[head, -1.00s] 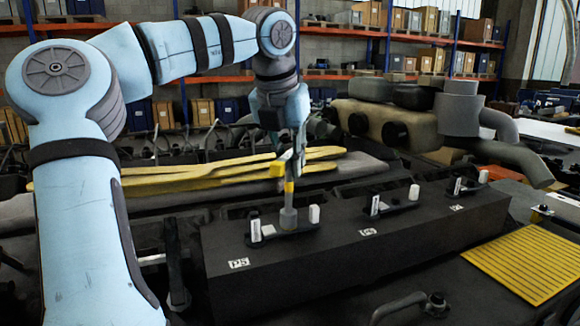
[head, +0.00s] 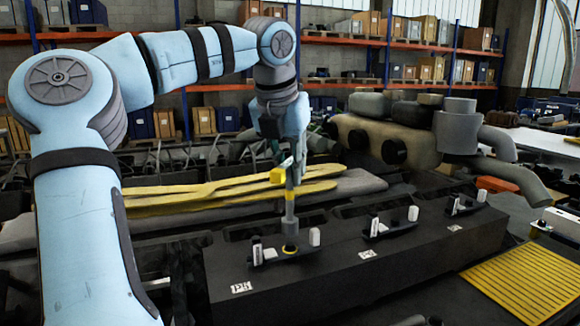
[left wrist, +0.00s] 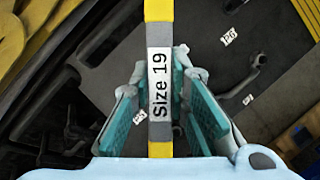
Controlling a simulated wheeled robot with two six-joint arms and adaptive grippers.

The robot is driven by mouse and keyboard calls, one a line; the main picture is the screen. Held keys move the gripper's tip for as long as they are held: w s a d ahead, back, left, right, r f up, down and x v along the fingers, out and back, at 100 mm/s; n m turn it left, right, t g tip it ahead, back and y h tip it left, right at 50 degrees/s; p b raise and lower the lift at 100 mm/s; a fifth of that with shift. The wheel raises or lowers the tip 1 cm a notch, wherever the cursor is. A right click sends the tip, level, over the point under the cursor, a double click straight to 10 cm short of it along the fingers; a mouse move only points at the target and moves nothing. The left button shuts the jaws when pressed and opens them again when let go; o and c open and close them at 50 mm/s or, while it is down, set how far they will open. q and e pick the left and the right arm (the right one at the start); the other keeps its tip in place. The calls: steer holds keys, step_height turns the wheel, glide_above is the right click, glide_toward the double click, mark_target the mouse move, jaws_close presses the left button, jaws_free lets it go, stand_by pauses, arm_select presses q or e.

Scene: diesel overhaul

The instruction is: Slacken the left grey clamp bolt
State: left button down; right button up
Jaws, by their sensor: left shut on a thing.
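My left gripper (head: 291,170) is shut on a grey and yellow wrench (head: 290,220), above the left clamp (head: 272,252). The wrench stands about upright, its lower end at the middle of this clamp. In the left wrist view the wrench (left wrist: 159,85) runs between the teal finger pads and bears a "Size 19" label. My right gripper is not in view.
The clamp sits on a long dark block (head: 340,270) with two more clamps (head: 390,229) (head: 466,205) to the right. Yellow bars (head: 230,190) lie behind the gripper. A yellow slatted panel (head: 525,272) lies at front right. Grey pipework (head: 460,125) stands behind.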

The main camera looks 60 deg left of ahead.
arm_select(q)
step_height(320, 180, up, 6)
steer(key=p, duration=0.6)
steer(key=shift+r, duration=0.25)
steer(key=shift+f, duration=0.3)
